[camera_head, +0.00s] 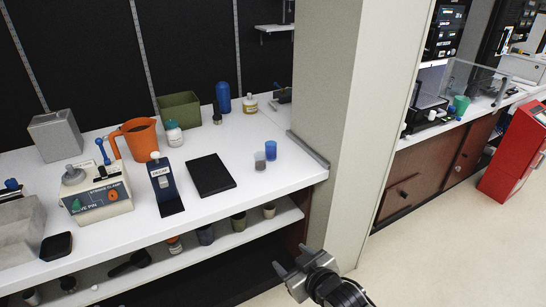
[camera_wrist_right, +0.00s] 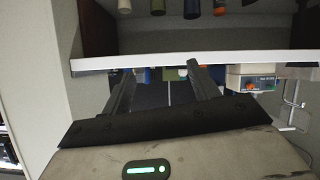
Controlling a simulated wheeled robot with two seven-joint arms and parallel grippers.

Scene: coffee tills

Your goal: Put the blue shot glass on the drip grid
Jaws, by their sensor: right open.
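My right gripper (camera_head: 290,263) is open and empty, in front of the counter's right end and apart from the glass. Its two spread fingers (camera_wrist_right: 160,66) also show in the right wrist view, pointing toward the counter edge. My left gripper is out of view.
A pale pillar (camera_head: 335,120) stands right of the counter. A green bin (camera_head: 179,110) stands behind. A lower shelf (camera_head: 190,247) holds several cups.

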